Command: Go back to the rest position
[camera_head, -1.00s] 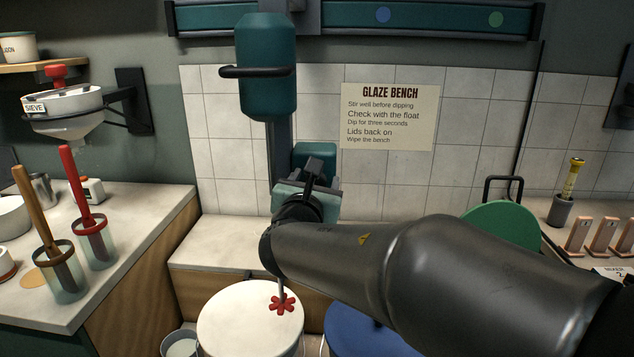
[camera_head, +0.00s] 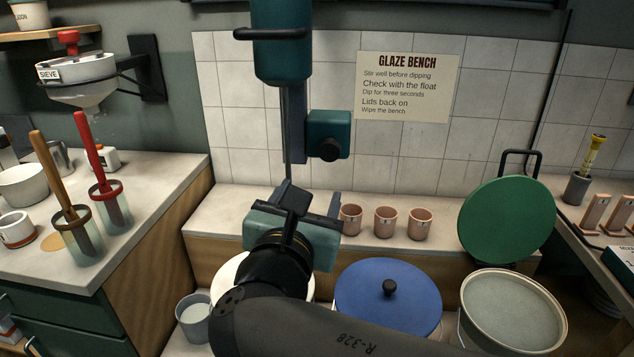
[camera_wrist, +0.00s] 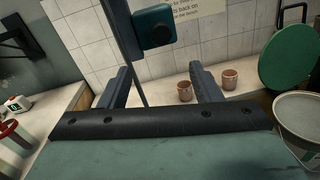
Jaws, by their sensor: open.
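My gripper (camera_head: 312,200) is in the middle of the head view, above the buckets and in front of the low shelf, its fingers pointing at the tiled wall. In the wrist view my gripper (camera_wrist: 160,88) shows two dark fingers wide apart with nothing between them. Its body and my arm cover most of the white-lidded bucket (camera_head: 228,272) below. The blue-lidded bucket (camera_head: 365,287) stands to its right.
Several small pink cups (camera_head: 385,222) stand on the shelf (camera_head: 235,212) just right of my gripper. An open bucket (camera_head: 512,310) stands at right, with a green lid (camera_head: 507,220) upright behind it. Stirrers in jars (camera_head: 83,232) stand on the left counter. A sign (camera_head: 407,87) hangs on the wall.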

